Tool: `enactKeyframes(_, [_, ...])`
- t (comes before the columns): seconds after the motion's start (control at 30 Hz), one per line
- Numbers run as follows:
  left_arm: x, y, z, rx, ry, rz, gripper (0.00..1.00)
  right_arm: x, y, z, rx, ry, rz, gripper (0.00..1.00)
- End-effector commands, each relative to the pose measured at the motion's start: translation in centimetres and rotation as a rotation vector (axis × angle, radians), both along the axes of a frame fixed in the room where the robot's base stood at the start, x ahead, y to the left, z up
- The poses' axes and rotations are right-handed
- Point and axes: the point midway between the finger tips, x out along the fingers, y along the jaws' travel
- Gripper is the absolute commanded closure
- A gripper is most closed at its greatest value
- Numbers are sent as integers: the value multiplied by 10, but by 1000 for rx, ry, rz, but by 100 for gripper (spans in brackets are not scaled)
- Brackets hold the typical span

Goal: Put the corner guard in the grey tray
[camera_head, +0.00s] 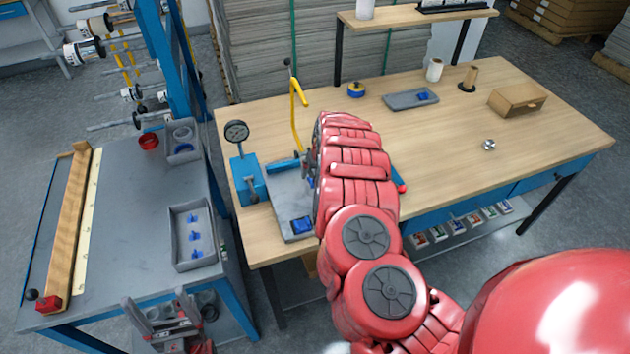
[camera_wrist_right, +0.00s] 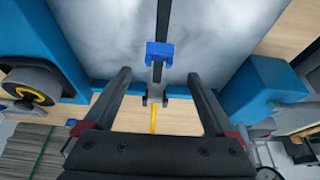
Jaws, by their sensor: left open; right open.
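A small blue piece (camera_wrist_right: 159,50), which looks like a corner guard, is at a dark rail in the right wrist view. My right gripper (camera_wrist_right: 160,78) is open, and the piece shows just beyond its fingertips, not gripped. My right arm hides this gripper in the head view. A long grey tray (camera_head: 179,262) on the left bench holds three small blue pieces (camera_head: 195,236). A flatter grey tray (camera_head: 399,103) on the wooden table holds one blue piece (camera_head: 422,95). My left gripper (camera_head: 155,303) is open and empty in front of the left bench.
A blue press with a dial gauge (camera_head: 237,132) and a grey plate (camera_head: 286,190) stands on the wooden table (camera_head: 440,160). A yellow lever (camera_head: 297,105) rises beside my right arm. A cardboard box (camera_head: 517,100) and a metal knob lie right; the table's middle is clear.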

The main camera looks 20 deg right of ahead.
Motion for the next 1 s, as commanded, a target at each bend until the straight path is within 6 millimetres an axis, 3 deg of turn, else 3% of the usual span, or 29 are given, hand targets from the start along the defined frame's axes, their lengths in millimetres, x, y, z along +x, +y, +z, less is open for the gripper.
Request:
enactKeyframes(0.33, [0,0,12,0,0,0,16,7,-3,-27,-4,1,1,10])
enactKeyframes(0.47, [0,0,6,0,0,0,16,12,-5,-39,-7,0,0,10])
enactKeyframes(0.93, [0,0,4,0,0,0,16,16,-1,-47,1,0,0,10])
enactKeyframes(1.0, [0,0,4,0,0,0,16,16,-1,-47,1,0,0,21])
